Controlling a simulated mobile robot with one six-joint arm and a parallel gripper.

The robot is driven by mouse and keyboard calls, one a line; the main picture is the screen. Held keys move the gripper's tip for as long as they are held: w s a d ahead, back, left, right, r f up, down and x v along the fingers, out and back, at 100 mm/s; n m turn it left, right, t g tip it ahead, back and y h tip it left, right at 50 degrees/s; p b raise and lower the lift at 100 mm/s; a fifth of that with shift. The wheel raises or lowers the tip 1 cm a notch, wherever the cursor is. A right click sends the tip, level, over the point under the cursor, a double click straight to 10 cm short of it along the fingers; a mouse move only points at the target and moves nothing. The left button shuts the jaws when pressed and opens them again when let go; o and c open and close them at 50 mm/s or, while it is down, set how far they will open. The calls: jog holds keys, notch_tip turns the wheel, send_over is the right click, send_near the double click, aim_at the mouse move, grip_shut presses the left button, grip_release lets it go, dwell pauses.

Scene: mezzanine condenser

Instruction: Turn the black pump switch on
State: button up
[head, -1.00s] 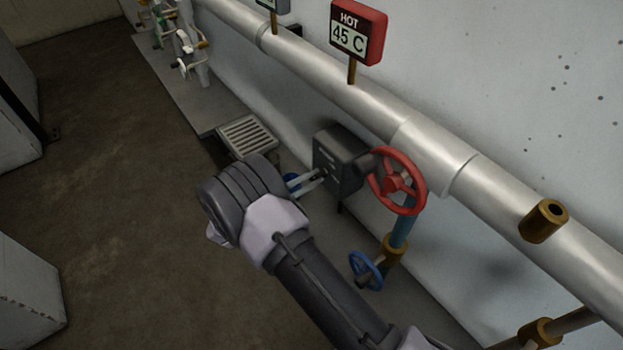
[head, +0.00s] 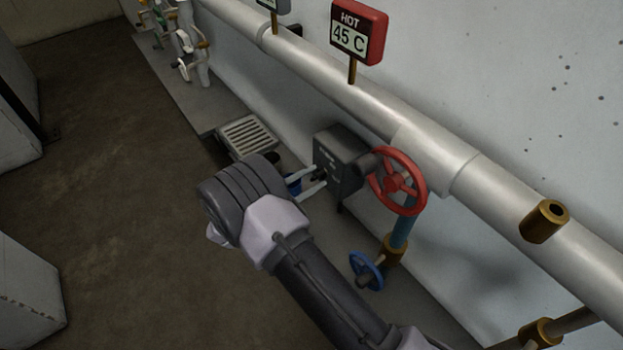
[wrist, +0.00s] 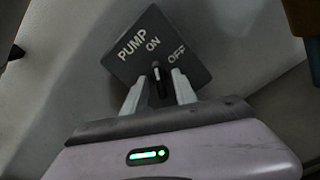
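The pump box (head: 345,155) is a dark grey box below the wall pipe. In the wrist view its face (wrist: 178,75) is tilted and reads PUMP, ON and OFF. The black pump switch (wrist: 158,83) is a small lever with a pale mark, upright in that view and closer in line with ON than with OFF. My gripper (wrist: 157,80) is open, one finger on each side of the switch with gaps showing. In the head view, my gripper (head: 318,178) is at the box's left face, with the black switch between its fingers.
A red handwheel (head: 398,181) is close to the box's right side, and a blue handwheel (head: 366,270) is lower down. A large silver pipe (head: 345,93) runs above. A HOT 45 C sign (head: 358,32) stands on it.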

jog(key=shift+a, duration=0.1)
jog(key=v, duration=1.7)
jog(key=shift+s, duration=0.2)
jog(key=shift+a, duration=0.1)
